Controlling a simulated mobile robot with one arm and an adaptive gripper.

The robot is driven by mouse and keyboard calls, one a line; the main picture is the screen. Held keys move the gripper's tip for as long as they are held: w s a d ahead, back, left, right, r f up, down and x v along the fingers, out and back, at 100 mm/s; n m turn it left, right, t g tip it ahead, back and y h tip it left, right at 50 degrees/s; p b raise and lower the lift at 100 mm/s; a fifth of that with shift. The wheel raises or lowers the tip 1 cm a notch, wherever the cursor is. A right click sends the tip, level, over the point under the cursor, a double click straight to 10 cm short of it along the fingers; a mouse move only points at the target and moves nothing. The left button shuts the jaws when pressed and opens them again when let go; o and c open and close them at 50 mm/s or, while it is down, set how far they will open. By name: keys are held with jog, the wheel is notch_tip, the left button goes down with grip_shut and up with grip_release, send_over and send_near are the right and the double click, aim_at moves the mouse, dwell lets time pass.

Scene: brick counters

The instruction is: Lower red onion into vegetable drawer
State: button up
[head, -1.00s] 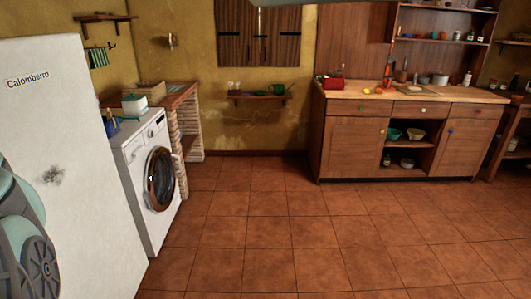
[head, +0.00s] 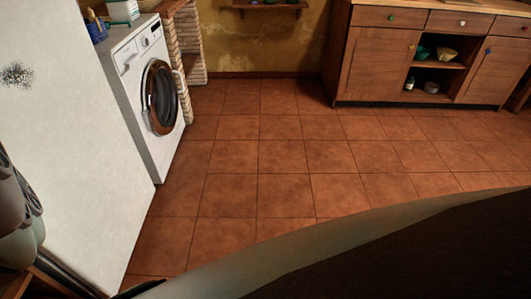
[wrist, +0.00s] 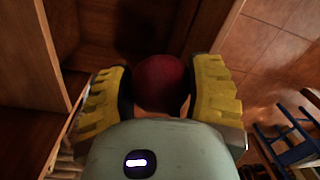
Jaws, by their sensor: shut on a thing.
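The red onion (wrist: 158,84) is round and dark red in the wrist view. My gripper (wrist: 160,80) is shut on it, with a yellow ribbed pad on each side. The onion is over or inside a dark brown wooden compartment (wrist: 142,30), which looks like the vegetable drawer. A lighter wooden wall (wrist: 222,38) runs along its right side, close to the right pad. The onion's height above the compartment floor cannot be told. The head view shows neither the onion nor the drawer.
In the wrist view, wooden panels (wrist: 25,55) stand at the left and a blue chair-like object (wrist: 288,138) at the lower right. In the head view are a white fridge (head: 60,130), a washing machine (head: 145,95), wooden cabinets (head: 380,60) and clear tiled floor (head: 285,155).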

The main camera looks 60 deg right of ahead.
jog(key=shift+s+a+f+n+b, duration=0.15)
jog(key=shift+f+n+b, duration=0.2)
jog(key=shift+f, duration=0.55)
notch_tip(320, 180, down, 9)
jog(key=b, duration=0.8)
jog(key=shift+f+b, duration=0.15)
jog(key=shift+b, duration=0.15)
jog(key=shift+s+f+b, duration=0.1)
jog(key=shift+f+b, duration=17.45)
jog(key=shift+f, duration=1.05)
